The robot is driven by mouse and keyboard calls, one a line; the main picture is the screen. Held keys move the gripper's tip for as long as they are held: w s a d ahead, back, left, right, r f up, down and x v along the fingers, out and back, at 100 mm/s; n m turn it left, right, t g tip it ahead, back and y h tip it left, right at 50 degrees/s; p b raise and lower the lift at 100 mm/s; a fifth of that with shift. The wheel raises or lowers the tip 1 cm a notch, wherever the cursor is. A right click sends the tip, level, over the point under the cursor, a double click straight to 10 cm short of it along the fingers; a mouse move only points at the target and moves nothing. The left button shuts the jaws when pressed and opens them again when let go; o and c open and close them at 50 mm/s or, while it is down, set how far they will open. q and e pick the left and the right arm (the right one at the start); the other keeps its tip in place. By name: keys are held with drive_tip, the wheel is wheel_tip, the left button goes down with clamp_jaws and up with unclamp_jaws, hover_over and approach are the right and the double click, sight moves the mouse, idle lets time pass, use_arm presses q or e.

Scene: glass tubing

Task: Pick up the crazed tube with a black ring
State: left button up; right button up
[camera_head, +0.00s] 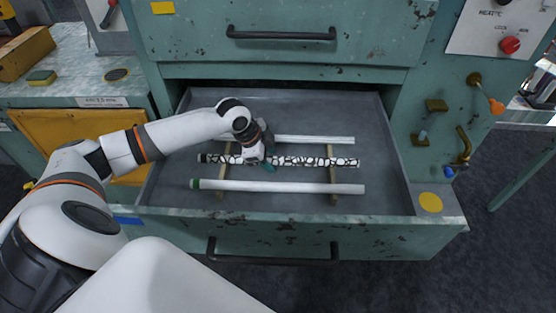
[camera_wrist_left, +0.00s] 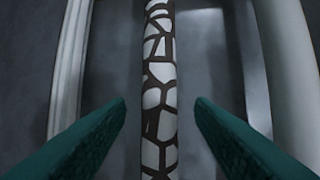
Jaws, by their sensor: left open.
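The crazed tube (camera_head: 318,161), white with a black crack pattern, lies across two wooden rests in the open drawer. Its left end is dark, with a black ring (camera_head: 203,158). My left gripper (camera_head: 262,163) is over the tube's middle, pointing down, and hides part of it. In the left wrist view the crazed tube (camera_wrist_left: 160,75) runs lengthwise between the two open teal fingers, with a gap on each side. Whether the fingertips reach down to the tube's height cannot be told. My right gripper is not in view.
A white ribbed tube (camera_head: 315,139) lies behind the crazed tube. A plain white tube (camera_head: 280,187) with a green ring lies in front. The drawer's front wall (camera_head: 300,226) and sides enclose them. The drawer floor at the right (camera_head: 385,190) is bare.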

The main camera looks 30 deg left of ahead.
use_arm(q)
clamp_jaws()
